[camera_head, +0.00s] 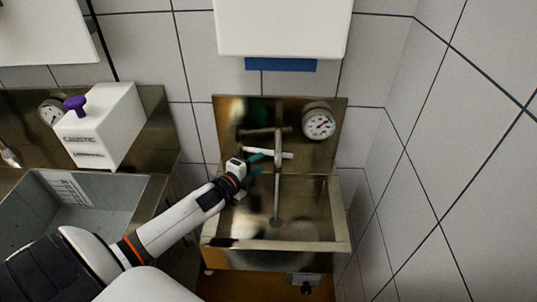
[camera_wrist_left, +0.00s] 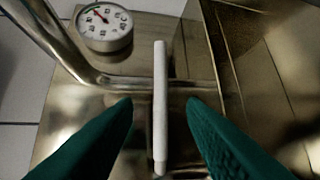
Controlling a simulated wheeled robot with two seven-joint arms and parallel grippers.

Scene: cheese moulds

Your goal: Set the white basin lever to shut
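The white lever (camera_head: 284,154) is a slim bar on the tap at the back of the metal basin (camera_head: 328,246). It lies roughly crosswise in the head view. In the left wrist view the white lever (camera_wrist_left: 160,75) stands upright in the picture, its lower part in the gap between my fingers. My left gripper (camera_head: 257,164) reaches in from the left; its teal fingers are open. In the left wrist view my left gripper (camera_wrist_left: 160,104) has a visible gap on each side of the lever. My right gripper is not in view.
A round dial gauge (camera_head: 319,123) is on the metal backsplash, right of the tap (camera_head: 277,190). A white wall box (camera_head: 282,27) hangs above. At left are a caustic container (camera_head: 100,127) with a purple knob and a grey sink (camera_head: 125,194). A tiled wall closes the right side.

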